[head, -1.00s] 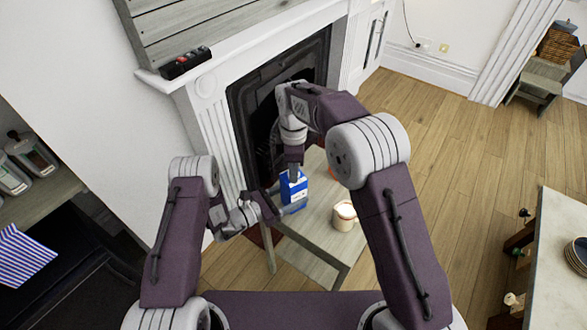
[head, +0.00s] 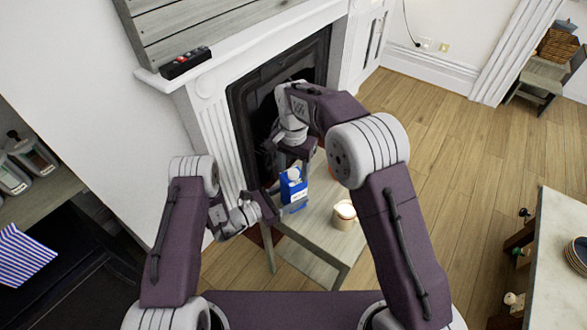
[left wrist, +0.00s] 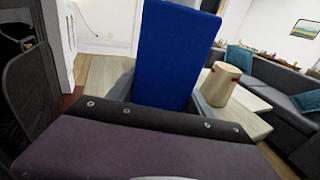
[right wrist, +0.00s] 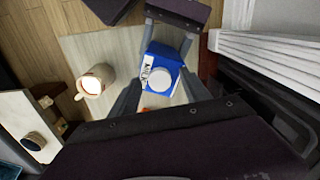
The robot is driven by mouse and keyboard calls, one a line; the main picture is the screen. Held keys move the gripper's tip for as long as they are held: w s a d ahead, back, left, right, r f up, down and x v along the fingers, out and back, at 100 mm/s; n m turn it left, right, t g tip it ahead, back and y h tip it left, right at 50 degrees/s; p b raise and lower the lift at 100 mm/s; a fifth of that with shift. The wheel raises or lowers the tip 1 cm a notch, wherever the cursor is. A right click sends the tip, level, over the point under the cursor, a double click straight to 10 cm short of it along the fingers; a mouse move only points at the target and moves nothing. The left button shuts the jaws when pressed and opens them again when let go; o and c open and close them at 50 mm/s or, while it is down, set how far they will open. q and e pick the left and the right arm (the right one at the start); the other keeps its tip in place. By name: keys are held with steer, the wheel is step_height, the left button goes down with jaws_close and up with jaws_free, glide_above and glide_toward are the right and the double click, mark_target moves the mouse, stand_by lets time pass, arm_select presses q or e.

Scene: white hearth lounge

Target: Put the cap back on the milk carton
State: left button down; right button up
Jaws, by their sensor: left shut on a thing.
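The blue milk carton (head: 293,195) stands upright on a small wooden table. My left gripper (head: 284,200) is shut on its sides, and the carton fills the middle of the left wrist view (left wrist: 175,55). A white round cap (right wrist: 160,78) lies flat on the carton's top in the right wrist view, and it also shows in the head view (head: 294,174). Whether it is fully seated I cannot tell. My right gripper (head: 295,164) is above the carton, its fingers apart on either side of the cap and nothing held between them.
A cream mug (head: 343,218) stands on the wooden table (head: 310,245), right of the carton. An orange thing (head: 331,172) is partly hidden behind my right arm. The white fireplace (head: 220,130) is close behind the table. Open floor lies to the right.

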mark_target(285, 198)
step_height(285, 198, up, 12)
stand_by(0.6)
arm_select(q)
steer(key=shift+c, duration=1.8)
jaws_free()
steer(key=v, duration=0.9)
arm_select(e)
steer(key=shift+f, duration=0.1)
